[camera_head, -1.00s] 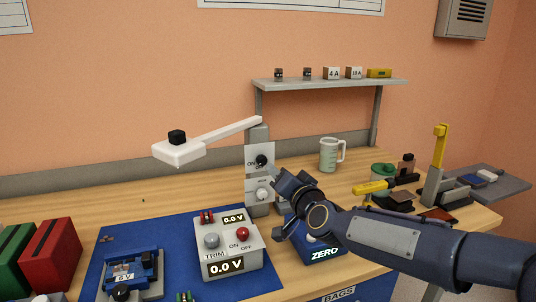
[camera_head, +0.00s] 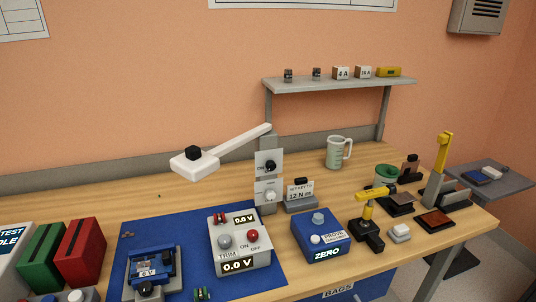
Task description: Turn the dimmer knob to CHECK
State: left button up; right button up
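A white arm lamp (camera_head: 197,162) stands at the back of the bench on a grey post. The front of the post carries a pale upper panel with a black knob (camera_head: 270,166) beside the word ON. Below it is a second panel with a light, round knob (camera_head: 270,195), which looks like the dimmer knob. Its small lettering is too fine to read, so I cannot tell its setting. Neither of my grippers is in view, and nothing covers the two knobs.
In front of the post are the trim box (camera_head: 262,262) reading 0.0 V and the blue ZERO box (camera_head: 305,232). A 12 N sign (camera_head: 300,205) stands right of the post.

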aim_at(270, 194)
jog(key=j+z, duration=0.2)
jog(key=j, duration=0.25)
jog(key=k+j+z, duration=0.2)
jog(key=j, duration=0.25)
jog(key=j+z, duration=0.2)
jog(key=j, duration=0.25)
